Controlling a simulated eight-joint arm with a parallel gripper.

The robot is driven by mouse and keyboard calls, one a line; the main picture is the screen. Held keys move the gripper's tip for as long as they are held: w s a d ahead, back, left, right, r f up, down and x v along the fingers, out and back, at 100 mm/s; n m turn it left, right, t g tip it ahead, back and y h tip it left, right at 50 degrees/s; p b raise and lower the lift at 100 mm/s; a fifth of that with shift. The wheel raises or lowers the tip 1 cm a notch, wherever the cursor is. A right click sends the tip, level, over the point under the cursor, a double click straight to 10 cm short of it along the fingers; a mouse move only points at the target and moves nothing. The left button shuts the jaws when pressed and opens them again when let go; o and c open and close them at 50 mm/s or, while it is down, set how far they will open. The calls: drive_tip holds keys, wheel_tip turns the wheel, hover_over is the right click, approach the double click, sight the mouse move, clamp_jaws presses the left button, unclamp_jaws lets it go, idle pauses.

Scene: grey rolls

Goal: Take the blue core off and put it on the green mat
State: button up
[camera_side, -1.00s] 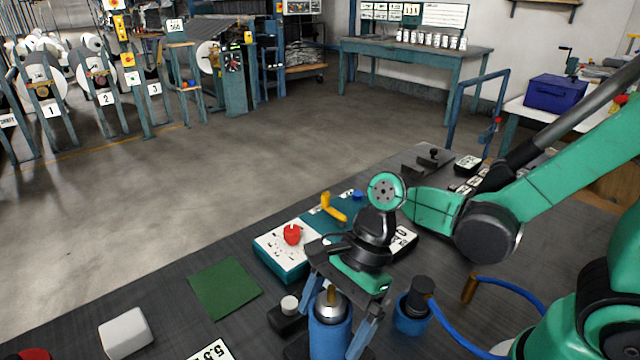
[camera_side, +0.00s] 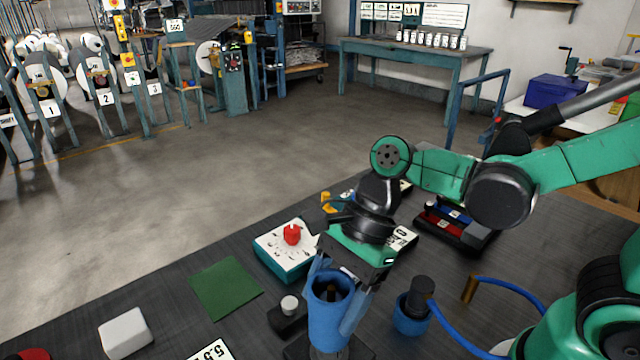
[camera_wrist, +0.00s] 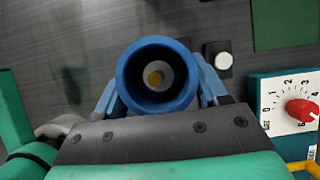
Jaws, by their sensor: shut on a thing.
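The blue core (camera_side: 328,325) is a thick upright tube. It also shows in the wrist view (camera_wrist: 133,90). My gripper (camera_side: 338,303) is shut on its sides, with one finger on each side, also seen in the wrist view (camera_wrist: 157,94). The core's rim stands above the spindle tip (camera_side: 333,289), a brass end visible down inside the bore (camera_wrist: 154,76). The core still surrounds the spindle; its lower end is partly hidden. The green mat (camera_side: 226,288) lies flat and bare to the left, and its corner shows in the wrist view (camera_wrist: 285,22).
A black block with a white button (camera_side: 289,305) stands between core and mat. A teal-and-white box with a red knob (camera_side: 291,235) is behind. A white block (camera_side: 125,332) lies left of the mat.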

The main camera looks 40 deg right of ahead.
drive_tip(key=shift+r, duration=5.8)
drive_tip(key=w+a+r, duration=0.2)
drive_tip(key=w+a, duration=0.1)
drive_tip(key=w, duration=0.7)
drive_tip(key=w+a+r, duration=0.1)
drive_tip(key=w+a, duration=0.1)
drive_tip(key=w, duration=0.8)
drive_tip(key=f, duration=2)
drive_tip(key=shift+w, duration=0.2)
drive_tip(key=shift+f, duration=0.1)
drive_tip(key=o, duration=1)
